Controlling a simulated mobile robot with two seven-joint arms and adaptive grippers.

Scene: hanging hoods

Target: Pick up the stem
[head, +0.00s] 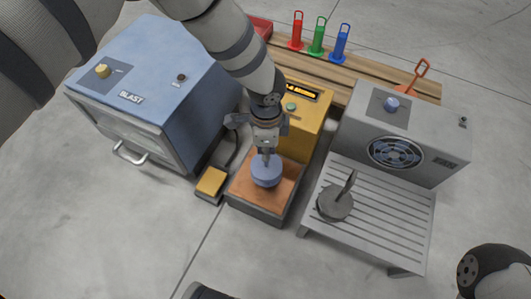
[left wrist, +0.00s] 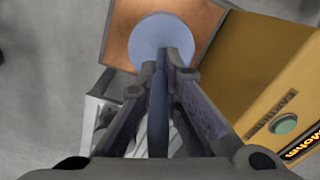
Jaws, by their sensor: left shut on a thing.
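A blue-grey stem (head: 266,171), a round disc with a thin rod standing up from it, is at a brown-copper plate (head: 287,183). My left gripper (head: 266,152) is above the disc and shut on the rod. In the left wrist view the rod (left wrist: 158,112) runs between the two fingers (left wrist: 160,75), with the disc (left wrist: 161,36) beyond them over the plate. I cannot tell whether the disc touches the plate. A second, darker grey stem (head: 335,203) with a tilted rod sits on a slatted grey table (head: 395,225). My right gripper is not in view.
A blue BLAST cabinet (head: 160,80) stands left, with a yellow pedal-like block (head: 211,182) near it. A yellow meter box (head: 303,118) is behind the plate. A grey fan box (head: 405,130) stands right. A wooden bench (head: 350,72) holds coloured handled items at the back.

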